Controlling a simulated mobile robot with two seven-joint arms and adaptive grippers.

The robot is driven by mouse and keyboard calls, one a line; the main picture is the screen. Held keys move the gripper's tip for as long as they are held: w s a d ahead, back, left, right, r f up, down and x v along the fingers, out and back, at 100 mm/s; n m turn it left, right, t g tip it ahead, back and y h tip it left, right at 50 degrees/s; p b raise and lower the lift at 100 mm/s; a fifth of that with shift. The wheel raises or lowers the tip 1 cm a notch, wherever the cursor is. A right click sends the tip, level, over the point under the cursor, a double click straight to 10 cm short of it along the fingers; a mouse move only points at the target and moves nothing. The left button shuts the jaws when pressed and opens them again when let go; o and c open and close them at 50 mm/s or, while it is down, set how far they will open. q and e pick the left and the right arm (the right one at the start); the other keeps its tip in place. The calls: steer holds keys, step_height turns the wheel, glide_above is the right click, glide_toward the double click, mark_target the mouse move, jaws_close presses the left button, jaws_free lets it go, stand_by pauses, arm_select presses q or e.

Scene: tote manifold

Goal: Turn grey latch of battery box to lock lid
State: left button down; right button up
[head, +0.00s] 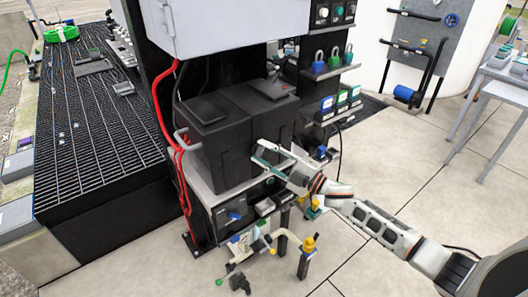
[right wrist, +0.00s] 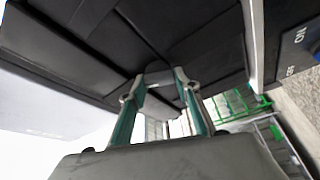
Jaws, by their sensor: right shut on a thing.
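The black battery box (head: 228,150) stands on a shelf under a grey cabinet. Its dark lid (head: 206,108) lies on top and looks closed. My right gripper (head: 266,156) reaches the box's front right side from the right. In the right wrist view, its two teal fingers are apart, with the grey latch (right wrist: 157,77) between their tips, against the black box (right wrist: 200,45). The head view hides the latch behind the gripper. My left gripper is not in view.
Red cables (head: 164,105) hang left of the box. Valves and pipe fittings (head: 307,250) stand low in front. Padlocks (head: 318,65) and small devices fill shelves at the right. A black grating (head: 100,130) lies at the left. The floor at the right is mostly clear.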

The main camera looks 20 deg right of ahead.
steer(key=n+g+p, duration=0.1)
steer(key=n, duration=0.1)
steer(key=n+p, duration=0.1)
steer(key=n, duration=0.1)
steer(key=shift+r+n+g, duration=0.15)
steer(key=shift+n+g, duration=0.15)
steer(key=shift+g, duration=0.1)
steer(key=shift+h+p, duration=0.35)
steer(key=shift+h, duration=0.05)
steer(key=shift+n, duration=0.4)
steer(key=o, duration=1.1)
steer(key=shift+o, duration=0.2)
steer(key=v, duration=1.2)
steer(key=shift+d, duration=0.1)
